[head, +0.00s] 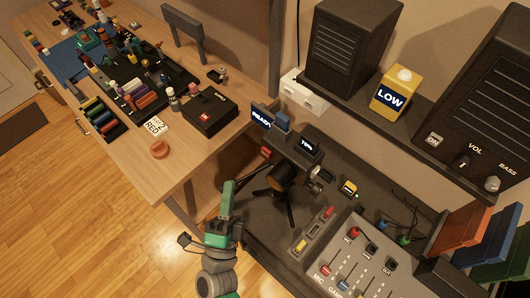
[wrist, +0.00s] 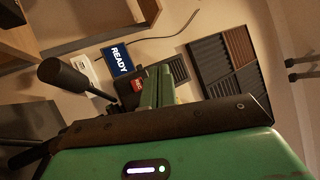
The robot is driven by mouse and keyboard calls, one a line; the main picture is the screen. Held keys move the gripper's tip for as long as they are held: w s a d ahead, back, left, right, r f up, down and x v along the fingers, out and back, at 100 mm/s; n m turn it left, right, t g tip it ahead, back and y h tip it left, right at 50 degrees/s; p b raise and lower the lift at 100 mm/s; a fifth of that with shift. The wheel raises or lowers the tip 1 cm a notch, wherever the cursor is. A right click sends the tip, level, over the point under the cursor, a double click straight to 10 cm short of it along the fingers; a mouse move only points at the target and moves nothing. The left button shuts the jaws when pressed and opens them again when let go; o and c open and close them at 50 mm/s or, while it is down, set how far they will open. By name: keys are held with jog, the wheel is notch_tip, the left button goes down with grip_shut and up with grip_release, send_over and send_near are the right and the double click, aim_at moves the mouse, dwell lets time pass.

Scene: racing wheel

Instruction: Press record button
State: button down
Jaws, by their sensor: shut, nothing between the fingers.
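A camera (head: 285,172) on a black tripod (head: 276,201) stands on the dark desk. A blue screen reading READY (head: 262,118) is beside it; it also shows in the wrist view (wrist: 118,58). A small red part (head: 265,152) is below the screen. In the wrist view a red part with small pale marks (wrist: 137,85) lies just left of my fingers; I cannot read its label, so I cannot tell if it is the record button. My gripper (head: 229,187) is shut and empty, left of the tripod. Its green fingers (wrist: 156,86) point toward the READY screen, partly covering what is behind.
A mixer (head: 350,265) with sliders is at the lower right of the desk. Speakers (head: 345,45) and a yellow LOW box (head: 391,93) stand on the shelf above. A wooden table (head: 130,140) with tools is at the left. A black rod-like object (wrist: 65,76) is left in the wrist view.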

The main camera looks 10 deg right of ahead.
aim_at(266, 153)
jog(key=w+d+b, duration=0.4)
jog(key=w+d, duration=0.1)
jog(key=d, duration=0.1)
jog(key=shift+w+d+f, duration=0.25)
jog(key=shift+d, duration=0.1)
jog(key=shift+d+f+b, duration=0.1)
jog(key=shift+b, duration=0.3)
dwell(1.5)
jog(key=shift+w+d, duration=0.2)
jog(key=shift+w, duration=0.1)
